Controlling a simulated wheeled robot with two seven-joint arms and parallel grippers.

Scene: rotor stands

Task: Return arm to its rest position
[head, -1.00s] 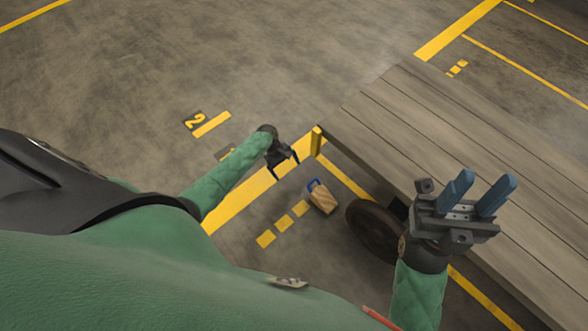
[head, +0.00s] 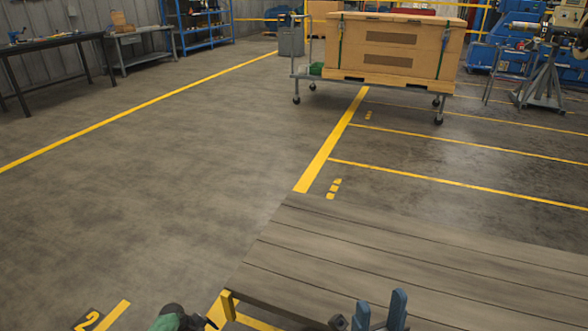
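My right gripper (head: 381,312) is at the bottom edge of the head view, in front of the wooden table. Its two blue fingers point up and stand apart, with nothing seen between them; its body is cut off by the frame. My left gripper (head: 213,322) is at the bottom edge, left of the table's near corner. Only part of its dark wrist and a fingertip show, so its opening is hidden.
The plank-topped table (head: 400,255) fills the lower right. A cart with a large wooden crate (head: 390,48) stands at the back. Workbenches (head: 60,45) and a blue shelf (head: 200,22) line the back left. A rotor stand (head: 543,80) is far right. The floor at left is clear.

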